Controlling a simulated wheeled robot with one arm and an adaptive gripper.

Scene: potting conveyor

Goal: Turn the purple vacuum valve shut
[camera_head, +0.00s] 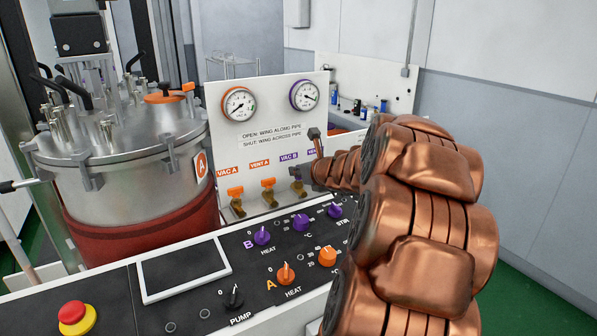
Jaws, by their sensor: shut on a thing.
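The VAC B valve (299,188) stands at the right of the valve row, under a purple VAC B label (289,156) on the white panel. My gripper (297,174) is at this valve, shut on its wing. The dark jaws and the copper wrist cover most of the wing, so I cannot tell whether it lies along or across the pipe. The purple label to the right is partly covered by my arm, and any valve below it is hidden.
Orange VAC A (235,191) and VENT A (268,184) valves stand to the left. Two gauges (238,104) (304,95) are above. The black control panel (265,262) with knobs lies in front. A steel vessel (125,170) stands left.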

